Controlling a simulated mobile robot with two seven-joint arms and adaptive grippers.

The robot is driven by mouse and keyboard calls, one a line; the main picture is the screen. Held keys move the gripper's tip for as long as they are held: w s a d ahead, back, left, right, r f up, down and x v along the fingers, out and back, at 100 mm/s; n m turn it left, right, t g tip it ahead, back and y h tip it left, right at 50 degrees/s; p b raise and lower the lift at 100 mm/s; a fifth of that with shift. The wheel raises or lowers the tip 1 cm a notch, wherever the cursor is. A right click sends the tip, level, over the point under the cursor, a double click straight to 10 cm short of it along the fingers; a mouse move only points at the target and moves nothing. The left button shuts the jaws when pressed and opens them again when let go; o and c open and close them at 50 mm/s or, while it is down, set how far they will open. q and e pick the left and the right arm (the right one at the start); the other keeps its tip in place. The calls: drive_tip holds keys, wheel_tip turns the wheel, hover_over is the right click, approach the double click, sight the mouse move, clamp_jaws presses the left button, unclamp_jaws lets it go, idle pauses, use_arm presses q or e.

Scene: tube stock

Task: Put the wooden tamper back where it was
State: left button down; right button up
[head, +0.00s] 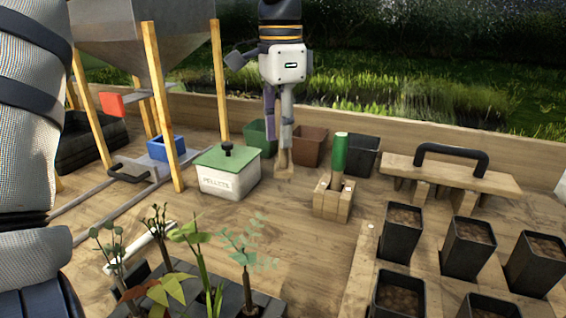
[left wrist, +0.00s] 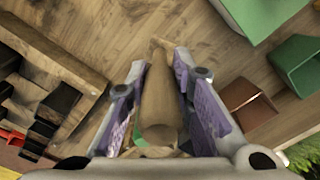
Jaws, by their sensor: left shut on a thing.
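The wooden tamper (head: 284,173) is held upright by my left gripper (head: 283,122) near the back of the bench. Its lower end shows below the fingers, close to the bench top; I cannot tell whether it touches. In the left wrist view the tamper (left wrist: 158,108) runs between the two fingers of my left gripper (left wrist: 150,95), its rounded end nearest the camera. A wooden block holder (head: 332,203) stands to the right of it, with a green-handled tool (head: 340,152) upright in it. My right gripper is not in view.
A white pellets box (head: 227,182) with a green lid stands left of the tamper. Green (head: 258,140), brown (head: 309,145) and black (head: 363,157) pots stand behind. A board with a black handle (head: 450,152), soil-filled pots (head: 401,228) and seedlings (head: 240,246) take up the right and front.

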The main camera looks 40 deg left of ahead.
use_arm(q)
drive_tip(key=w+a+f, duration=0.1)
drive_tip(key=f, duration=0.2)
drive_tip(key=w+a+f, duration=0.1)
drive_tip(key=f, duration=0.2)
drive_tip(key=w+a+f, duration=0.1)
drive_tip(key=w+f, duration=0.1)
drive_tip(key=f, duration=0.1)
drive_tip(key=shift+w+a+f, duration=0.1)
drive_tip(key=shift+a+f, duration=0.05)
drive_tip(key=shift+a, duration=0.1)
drive_tip(key=c, duration=1.4)
unclamp_jaws()
drive_tip(key=shift+f, duration=0.2)
wheel_tip(320, 180, up, 12)
drive_tip(key=shift+r, duration=0.2)
